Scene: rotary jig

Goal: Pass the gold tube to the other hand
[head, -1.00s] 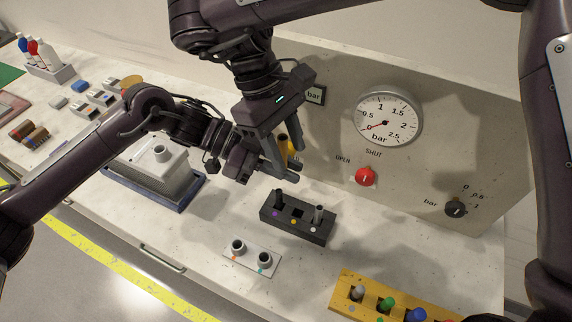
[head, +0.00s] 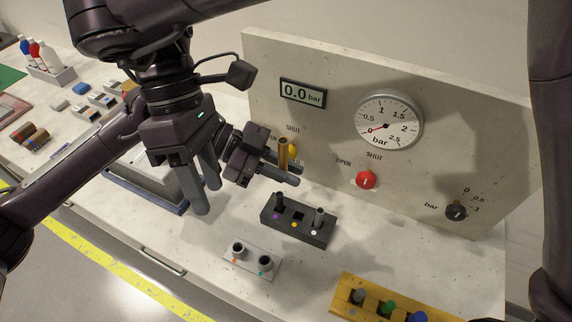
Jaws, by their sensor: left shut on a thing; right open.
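The gold tube (head: 283,152) stands upright in the jaws of my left gripper (head: 292,174), above the table and in front of the panel. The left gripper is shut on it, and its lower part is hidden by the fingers. My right gripper (head: 206,198) is open and empty, fingers pointing down, to the left of the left gripper and apart from the tube.
A black block (head: 297,227) with dark and grey pegs stands below the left gripper. A white plate with two sockets (head: 251,259) lies nearer. A yellow rack (head: 343,297) is at the front right. The panel (head: 330,135) carries a gauge, display and knobs.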

